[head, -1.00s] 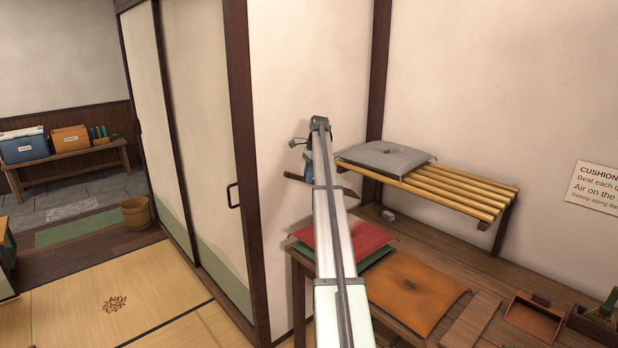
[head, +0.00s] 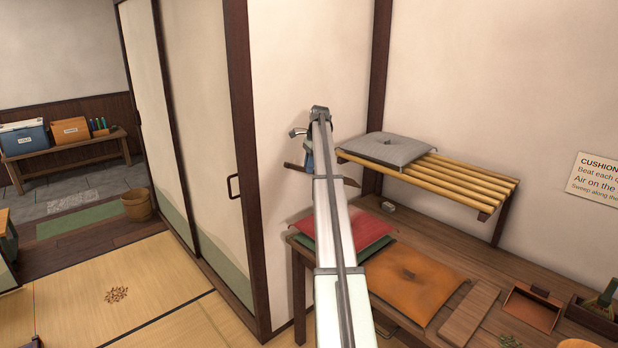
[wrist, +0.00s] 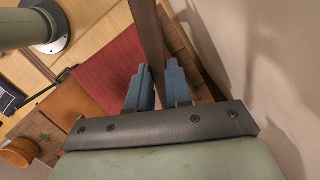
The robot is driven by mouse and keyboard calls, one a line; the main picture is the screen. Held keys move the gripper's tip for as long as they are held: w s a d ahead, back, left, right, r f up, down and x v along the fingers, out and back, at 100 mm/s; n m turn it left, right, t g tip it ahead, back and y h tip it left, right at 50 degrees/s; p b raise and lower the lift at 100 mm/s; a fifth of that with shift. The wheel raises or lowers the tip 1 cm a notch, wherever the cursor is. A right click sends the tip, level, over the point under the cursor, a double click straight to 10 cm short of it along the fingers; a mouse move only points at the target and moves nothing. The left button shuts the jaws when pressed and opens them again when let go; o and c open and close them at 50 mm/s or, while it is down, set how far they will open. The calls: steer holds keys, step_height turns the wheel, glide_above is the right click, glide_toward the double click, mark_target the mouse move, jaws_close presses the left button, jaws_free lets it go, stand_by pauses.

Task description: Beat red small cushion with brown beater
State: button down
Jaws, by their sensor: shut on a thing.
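The red small cushion (head: 368,228) lies flat near the left end of the wooden bench, on top of something green, apparently another cushion (head: 310,247). In the wrist view its red cloth (wrist: 108,66) shows beyond the fingers. My gripper (wrist: 160,75) has its blue fingers shut on the brown beater (wrist: 147,32), which stretches away from them. In the head view the arm covers most of the gripper; parts of the beater (head: 347,181) show on both sides of it, above the cushion and apart from it. The beater's far end is unclear in both views.
An orange cushion (head: 416,281) lies right of the red one. A grey cushion (head: 389,147) sits on a slatted bamboo rack (head: 455,187) above the bench. A dustpan (head: 533,305) and a wooden board (head: 468,316) are at the right. Walls stand close behind.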

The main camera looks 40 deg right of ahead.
steer(key=s+d+x, duration=0.1)
steer(key=d+x, duration=0.1)
steer(key=x, duration=0.7)
steer(key=v, duration=0.3)
steer(key=a+v, duration=0.1)
steer(key=v, duration=0.1)
steer(key=w+v, duration=0.1)
steer(key=v, duration=0.2)
steer(key=shift+a+r, duration=0.35)
steer(key=shift+r, duration=0.15)
steer(key=shift+s+n, duration=0.1)
steer(key=shift+n, duration=0.2)
steer(key=shift+a+n, duration=0.1)
steer(key=shift+n, duration=0.2)
steer(key=s+a+f+n+g, duration=0.1)
steer(key=s+a+f+n, duration=0.2)
steer(key=s+a, duration=0.7)
steer(key=s+a+f+n, duration=0.1)
steer(key=s+a+n, duration=0.1)
steer(key=a, duration=1.5)
steer(key=s+a+f+n+g, duration=0.1)
steer(key=s+a, duration=0.4)
steer(key=a, duration=1.3)
steer(key=s+a+f+n, duration=0.2)
steer(key=a+n, duration=0.3)
steer(key=a, duration=1.2)
steer(key=shift+s+a+f, duration=0.25)
steer(key=shift+s, duration=0.5)
